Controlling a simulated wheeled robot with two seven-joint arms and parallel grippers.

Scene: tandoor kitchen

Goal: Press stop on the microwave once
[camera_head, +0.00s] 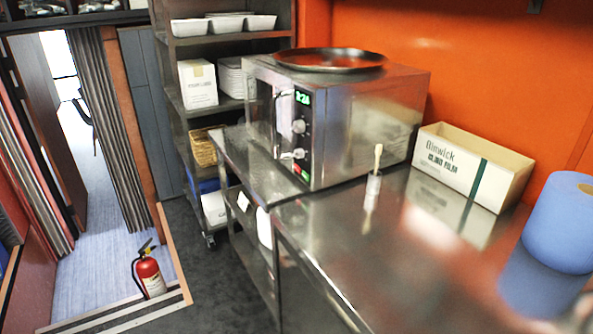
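The microwave (365,120) is a stainless steel box on the steel counter, seen at an angle with its front facing left. Its narrow black control panel (301,138) has a lit green display (302,98) at the top and round knobs (298,126) below it. Small coloured buttons (301,171) sit at the bottom of the panel; they are too small to read, so I cannot tell which is stop. The door shows only at a steep angle and seems closed. Neither of my grippers is recognisable in view.
A dark round pan (330,59) lies on the microwave. A brush-like item in a small holder (373,188), a cling film box (474,165) and a blue roll (560,222) stand on the counter (330,235). A fire extinguisher (149,272) stands on the floor at left.

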